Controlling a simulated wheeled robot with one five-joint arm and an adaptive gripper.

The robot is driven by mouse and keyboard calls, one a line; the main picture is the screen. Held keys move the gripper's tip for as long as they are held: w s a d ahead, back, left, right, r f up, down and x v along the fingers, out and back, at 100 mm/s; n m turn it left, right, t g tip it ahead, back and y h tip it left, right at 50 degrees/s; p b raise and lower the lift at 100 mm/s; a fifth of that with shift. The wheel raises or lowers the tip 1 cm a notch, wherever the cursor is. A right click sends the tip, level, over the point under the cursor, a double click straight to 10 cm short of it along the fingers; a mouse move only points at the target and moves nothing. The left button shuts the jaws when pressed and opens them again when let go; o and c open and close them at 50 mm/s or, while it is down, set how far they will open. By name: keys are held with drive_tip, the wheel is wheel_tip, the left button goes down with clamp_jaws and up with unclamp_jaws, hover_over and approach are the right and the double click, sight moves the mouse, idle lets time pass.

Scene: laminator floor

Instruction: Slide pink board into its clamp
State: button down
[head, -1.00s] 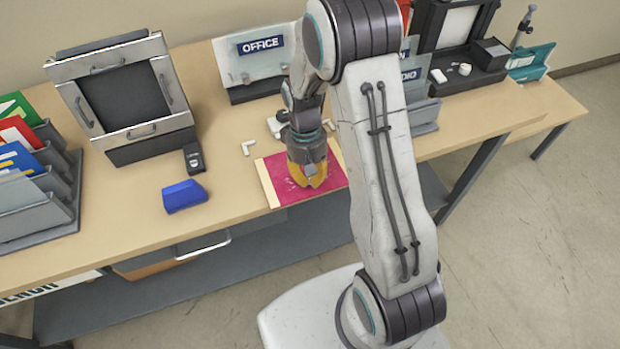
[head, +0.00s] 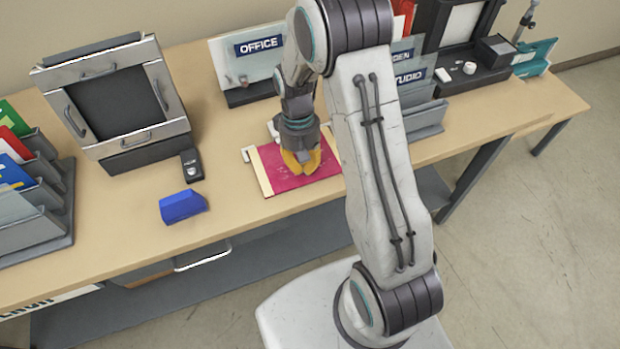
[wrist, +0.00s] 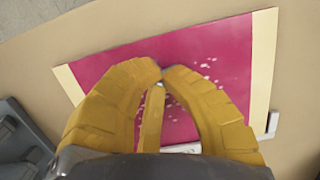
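The pink board (head: 318,171), magenta with pale specks and cream end strips, lies flat on the table and also shows in the wrist view (wrist: 215,50). My gripper (head: 302,173) points down onto the board near its middle. Its yellow fingers (wrist: 162,70) are drawn together with nothing visible between them; whether the tips press on the board is hard to see. A white L-shaped corner piece (head: 247,155) is at the board's back left corner. Another white fitting (head: 272,128) stands behind the board, partly hidden by my gripper; it may be part of the clamp.
A blue block (head: 183,207) and a small black device (head: 191,166) lie to the left. A framed black panel (head: 118,95) and an OFFICE sign (head: 258,46) stand behind. File racks stand far left (head: 35,228) and right. The table's front edge is close to the board.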

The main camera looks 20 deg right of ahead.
drive_tip(key=shift+s+f, duration=0.1)
drive_tip(key=shift+s, duration=0.15)
drive_tip(key=shift+r+p, duration=0.55)
drive_tip(key=shift+r, duration=0.2)
wheel_tip(320, 180, up, 11)
drive_tip(key=w, duration=0.2)
drive_tip(key=s+f, duration=0.3)
drive_tip(key=s, duration=0.4)
drive_tip(key=s+r+t, duration=0.6)
drive_tip(key=s+r, duration=0.6)
drive_tip(key=shift+s, duration=0.2)
